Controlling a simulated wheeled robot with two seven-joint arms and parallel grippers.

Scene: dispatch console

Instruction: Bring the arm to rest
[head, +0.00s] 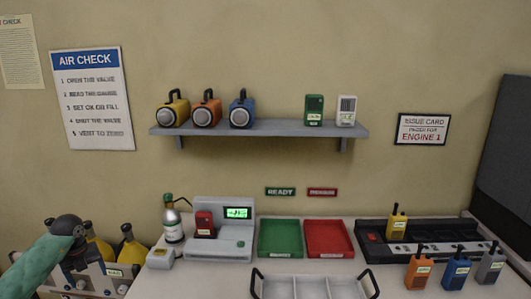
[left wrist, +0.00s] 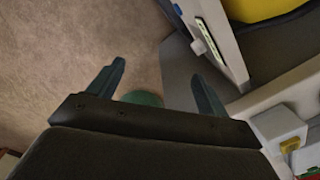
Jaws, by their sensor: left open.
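My left arm (head: 45,262) comes in at the lower left of the head view, with a green link and a dark rounded joint in front of a rack of yellow cylinders. Brown floor and a bit of green show beyond the fingers. My right gripper is in neither view.
The cylinder rack (head: 112,279) stands close beside my left arm; its pale edge (left wrist: 222,50) is right of the fingers in the wrist view. The counter (head: 200,282) holds a green tray (head: 280,238), a red tray (head: 328,238), a charger and several radios.

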